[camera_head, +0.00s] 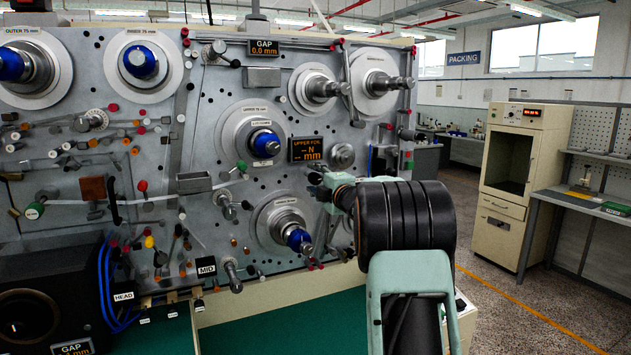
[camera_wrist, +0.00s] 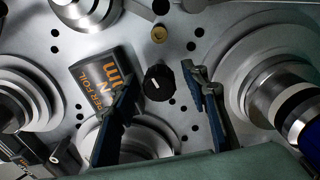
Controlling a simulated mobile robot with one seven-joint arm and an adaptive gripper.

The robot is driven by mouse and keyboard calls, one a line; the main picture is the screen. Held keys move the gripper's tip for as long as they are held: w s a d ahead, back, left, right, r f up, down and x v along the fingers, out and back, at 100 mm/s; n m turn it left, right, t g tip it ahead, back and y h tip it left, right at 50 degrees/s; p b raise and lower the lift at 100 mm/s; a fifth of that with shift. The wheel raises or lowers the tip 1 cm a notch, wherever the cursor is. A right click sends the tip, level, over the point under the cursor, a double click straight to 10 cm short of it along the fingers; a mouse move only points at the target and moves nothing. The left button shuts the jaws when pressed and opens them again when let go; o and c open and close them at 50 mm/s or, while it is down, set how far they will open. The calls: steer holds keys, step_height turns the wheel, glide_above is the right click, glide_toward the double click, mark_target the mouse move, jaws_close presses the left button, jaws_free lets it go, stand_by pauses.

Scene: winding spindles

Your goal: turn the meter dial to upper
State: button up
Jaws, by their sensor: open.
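The meter dial (camera_wrist: 159,91) is a small black knob with a short white mark, on the grey panel in the wrist view. It stands beside the upper foil meter display (camera_wrist: 105,78), which also shows in the head view (camera_head: 308,150) with orange text and dashes for values. My gripper (camera_wrist: 160,77) is open, with one finger on each side of the dial and visible gaps between. Whether the fingertips are level with the knob in depth is unclear. In the head view my gripper (camera_head: 322,181) is just below the display, and I cannot make out the dial there.
Spindle discs crowd the panel around the dial, including one with a blue core (camera_head: 264,143) to the left and a lower one (camera_head: 298,238). A small brass knob (camera_wrist: 158,34) sits above the dial in the wrist view. A cream cabinet (camera_head: 523,160) stands far right.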

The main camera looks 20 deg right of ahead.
steer(key=shift+s, duration=0.1)
steer(key=s, duration=1.1)
steer(key=shift+s+d, duration=0.25)
steer(key=shift+s, duration=0.15)
